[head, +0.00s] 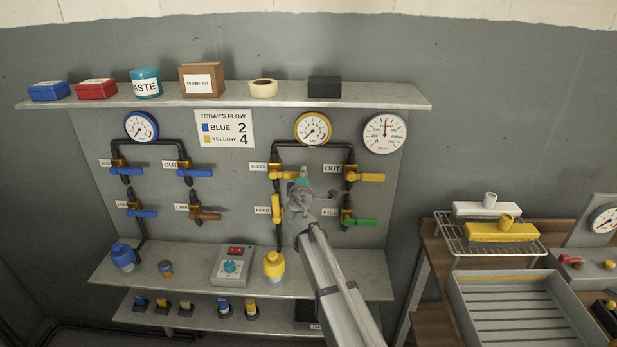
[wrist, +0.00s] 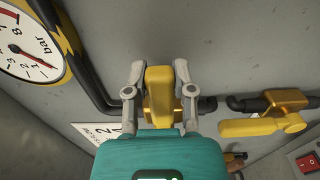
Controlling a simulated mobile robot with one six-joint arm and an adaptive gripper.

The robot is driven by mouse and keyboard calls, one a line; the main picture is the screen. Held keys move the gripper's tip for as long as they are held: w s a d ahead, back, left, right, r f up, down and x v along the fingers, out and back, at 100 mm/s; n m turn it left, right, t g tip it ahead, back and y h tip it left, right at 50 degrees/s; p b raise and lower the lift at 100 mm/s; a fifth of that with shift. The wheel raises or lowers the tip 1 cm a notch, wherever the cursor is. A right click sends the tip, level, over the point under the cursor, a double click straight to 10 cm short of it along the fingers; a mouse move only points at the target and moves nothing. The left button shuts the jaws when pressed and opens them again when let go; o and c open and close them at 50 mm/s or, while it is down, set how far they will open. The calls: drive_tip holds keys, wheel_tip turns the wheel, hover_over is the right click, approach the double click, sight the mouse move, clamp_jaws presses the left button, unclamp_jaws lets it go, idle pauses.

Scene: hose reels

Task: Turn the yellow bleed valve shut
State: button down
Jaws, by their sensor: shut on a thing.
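The bleed valve's yellow handle (head: 286,174) is at the upper left of the yellow-gauge pipework, beside a label reading as bleed. It lies level, pointing right across its upright pipe. My gripper (head: 302,183) is at the outer end of this handle, partly hiding it. In the wrist view the handle (wrist: 159,82) sits between the two grey fingers of my gripper (wrist: 160,78), which is shut on it. The valve body behind is mostly hidden by the handle and the teal gripper housing.
Just below, the yellow feed handle (head: 277,208) stands along its pipe; it also shows in the wrist view (wrist: 252,126). The yellow out handle (head: 366,177) and green fill handle (head: 360,221) are to the right. A shelf (head: 150,270) with a yellow-topped bottle (head: 274,265) runs below.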

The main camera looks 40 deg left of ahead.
drive_tip(key=shift+w, duration=0.1)
drive_tip(key=shift+c, duration=2.2)
unclamp_jaws()
drive_tip(key=shift+a, duration=0.1)
drive_tip(key=shift+s, duration=0.2)
drive_tip(key=v, duration=1.2)
drive_tip(key=shift+w, duration=0.1)
